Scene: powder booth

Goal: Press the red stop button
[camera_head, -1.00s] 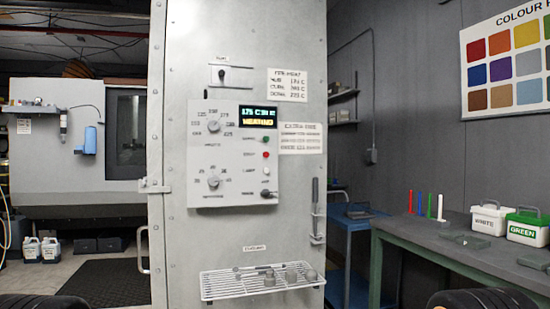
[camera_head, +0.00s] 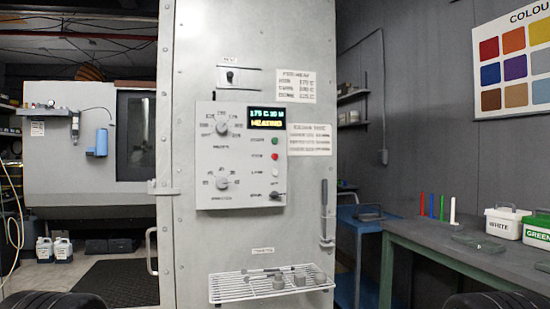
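The red stop button (camera_head: 275,156) is a small round button on the control panel (camera_head: 240,180), which is fixed to the front of the tall grey oven cabinet (camera_head: 195,255). A green button (camera_head: 275,141) sits just above it and a pale button or lamp (camera_head: 276,172) just below. The panel's display (camera_head: 266,118) is lit and its lower line seems to read HEATING. Neither gripper is in view. Only dark rounded parts, probably of my own body, show at the two bottom corners, well below the panel.
A wire shelf (camera_head: 268,287) with small items juts from the cabinet below the panel. A workbench (camera_head: 470,262) with white tubs and coloured sticks stands at right. A blue cart (camera_head: 365,226) stands behind it. A door handle (camera_head: 151,250) projects at the cabinet's left edge.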

